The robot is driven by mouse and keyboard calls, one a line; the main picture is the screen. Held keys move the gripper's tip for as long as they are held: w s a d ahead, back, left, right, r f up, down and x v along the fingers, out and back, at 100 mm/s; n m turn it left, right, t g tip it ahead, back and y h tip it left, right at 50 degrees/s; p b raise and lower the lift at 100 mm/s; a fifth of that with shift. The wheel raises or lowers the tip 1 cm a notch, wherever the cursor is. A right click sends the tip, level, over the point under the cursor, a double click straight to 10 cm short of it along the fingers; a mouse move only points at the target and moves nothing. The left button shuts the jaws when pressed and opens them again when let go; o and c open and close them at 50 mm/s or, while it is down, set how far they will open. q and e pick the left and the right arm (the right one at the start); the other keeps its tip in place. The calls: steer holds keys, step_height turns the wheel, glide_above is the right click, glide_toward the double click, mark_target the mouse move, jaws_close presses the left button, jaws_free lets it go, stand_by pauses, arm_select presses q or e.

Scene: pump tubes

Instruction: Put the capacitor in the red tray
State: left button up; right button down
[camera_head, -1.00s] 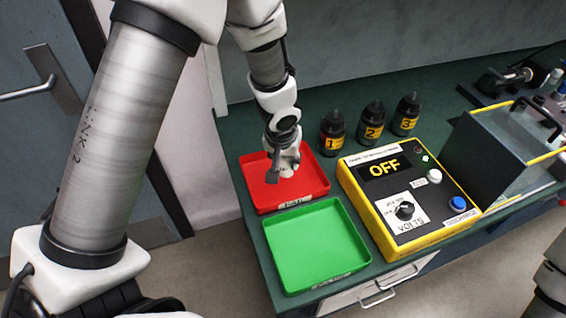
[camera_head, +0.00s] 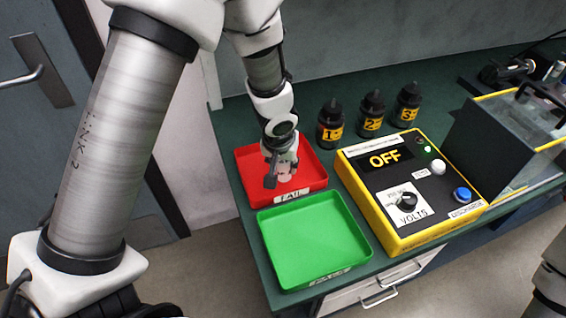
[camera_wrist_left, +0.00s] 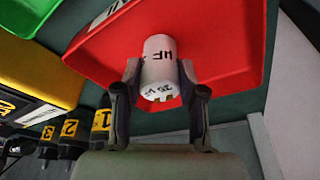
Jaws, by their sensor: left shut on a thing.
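The capacitor is a white cylinder with dark print. It shows clearly in the left wrist view (camera_wrist_left: 160,66) between the two fingers. My left gripper (camera_wrist_left: 160,95) is shut on it. In the head view my left gripper (camera_head: 279,180) points down over the red tray (camera_head: 248,190), which bears a FAIL label. The capacitor is hard to make out there, as it is small and partly hidden by the fingers. In the wrist view the red tray (camera_wrist_left: 235,45) lies behind the capacitor; I cannot tell whether they touch. My right gripper is not in view.
A green tray (camera_head: 315,240) sits in front of the red one. A yellow tester (camera_head: 400,245) reading OFF stands to the right. Several black bottles (camera_head: 331,125) stand behind. A dark box (camera_head: 490,150) is at the far right. The red tray looks otherwise empty.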

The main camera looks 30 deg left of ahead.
arm_select(q)
steer(key=shift+f+b, duration=0.3)
steer(key=shift+f, duration=0.1)
steer(key=o, duration=1.2)
steer(key=shift+o, duration=0.2)
steer(key=shift+r, duration=0.15)
steer(key=v, duration=1.1)
steer(key=shift+r, duration=0.45)
